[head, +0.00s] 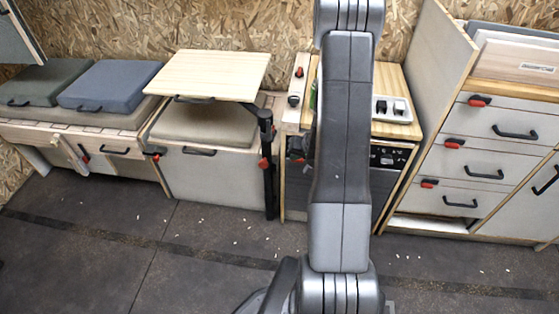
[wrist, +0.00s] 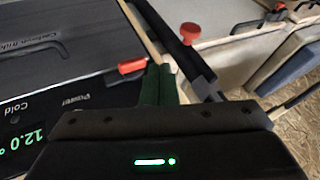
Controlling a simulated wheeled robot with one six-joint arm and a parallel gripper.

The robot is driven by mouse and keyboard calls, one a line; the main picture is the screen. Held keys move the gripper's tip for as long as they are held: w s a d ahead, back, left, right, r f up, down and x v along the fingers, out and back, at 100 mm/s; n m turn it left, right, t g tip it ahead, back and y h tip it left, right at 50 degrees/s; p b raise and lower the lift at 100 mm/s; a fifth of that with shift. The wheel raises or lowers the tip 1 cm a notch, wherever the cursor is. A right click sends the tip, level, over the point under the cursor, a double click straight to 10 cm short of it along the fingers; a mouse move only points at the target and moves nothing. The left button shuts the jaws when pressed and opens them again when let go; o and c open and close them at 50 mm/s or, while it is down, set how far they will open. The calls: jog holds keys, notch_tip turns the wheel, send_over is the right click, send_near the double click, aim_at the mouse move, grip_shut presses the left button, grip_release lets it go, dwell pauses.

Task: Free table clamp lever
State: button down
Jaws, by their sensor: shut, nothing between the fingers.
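The wooden table top (head: 215,75) stands out over the beige bench cushion on a black arm and upright black post (head: 268,170). Red parts show on the post, one a red knob (head: 264,163) low on it. In the wrist view a red knob (wrist: 190,32) stands beside the black post (wrist: 165,35); I cannot tell which red part is the clamp lever. My gripper's dark green fingers (wrist: 160,84) are shut and empty, below and left of that knob in the picture, apart from it. In the head view my arm hides most of the gripper.
A dark fridge box (wrist: 45,50) with a display and a red latch (wrist: 132,67) lies close left of the fingers in the wrist view. A drawer cabinet (head: 490,150) stands right, cushioned benches (head: 110,85) left. The floor (head: 190,250) in front is open, with small pale scraps.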

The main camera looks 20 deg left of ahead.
aim_at(264, 153)
jog(key=w+a+f+b, duration=0.1)
jog(key=a+f+b, duration=0.4)
jog(key=a+f, duration=0.3)
jog(key=shift+w+a+f, duration=0.2)
jog(key=shift+a+f, duration=0.15)
jog(key=shift+f, duration=0.05)
jog(key=shift+a, duration=0.1)
